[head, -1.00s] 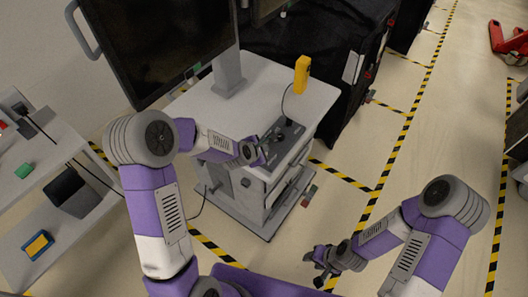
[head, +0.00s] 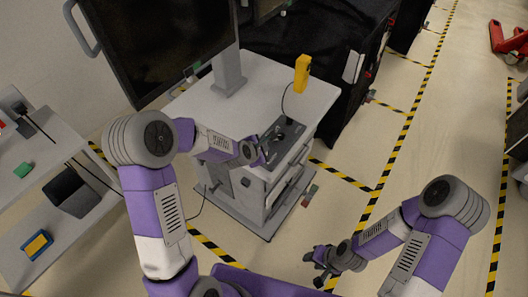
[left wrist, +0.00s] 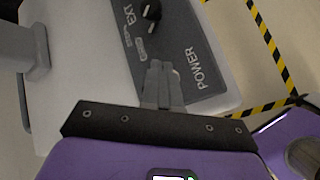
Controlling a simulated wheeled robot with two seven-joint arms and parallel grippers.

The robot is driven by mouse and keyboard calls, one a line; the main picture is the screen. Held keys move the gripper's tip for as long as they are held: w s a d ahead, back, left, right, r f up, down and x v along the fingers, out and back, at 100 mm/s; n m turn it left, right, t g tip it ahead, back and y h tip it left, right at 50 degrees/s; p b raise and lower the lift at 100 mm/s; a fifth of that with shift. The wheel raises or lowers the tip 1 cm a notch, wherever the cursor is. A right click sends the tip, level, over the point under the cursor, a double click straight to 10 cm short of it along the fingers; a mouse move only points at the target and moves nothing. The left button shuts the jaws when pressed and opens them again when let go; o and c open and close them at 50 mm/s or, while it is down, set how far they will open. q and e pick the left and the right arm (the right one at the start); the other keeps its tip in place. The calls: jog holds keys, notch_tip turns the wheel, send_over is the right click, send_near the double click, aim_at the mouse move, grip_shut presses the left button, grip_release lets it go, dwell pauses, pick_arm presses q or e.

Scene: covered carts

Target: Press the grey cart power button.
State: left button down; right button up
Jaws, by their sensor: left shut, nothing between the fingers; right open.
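The grey cart (head: 300,88) stands in the middle of the head view, with a dark control panel (head: 285,138) at its front edge. In the left wrist view the panel (left wrist: 190,42) carries the words EXT and POWER, and a black knob or plug near EXT. My left gripper (head: 265,156) is shut and empty, over the panel's near end. In the left wrist view its fingertips (left wrist: 160,66) lie over the panel beside POWER. I cannot make out the power button; the fingers may hide it. Contact cannot be told. My right gripper (head: 318,266) is open and empty, low and away from the cart.
A large dark monitor (head: 160,45) rises from the cart's left side. A yellow handheld device (head: 302,73) stands at its right with a cable. A shelf (head: 60,150) with small items is at left. A black-covered cart (head: 330,50) stands behind. Floor at right is mostly clear.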

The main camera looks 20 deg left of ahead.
pick_arm(q)
jog(key=shift+f, duration=0.3)
jog(key=shift+r, duration=0.45)
jog(key=shift+r+p, duration=1.95)
jog(key=shift+r, duration=1.15)
jog(key=shift+f, duration=0.1)
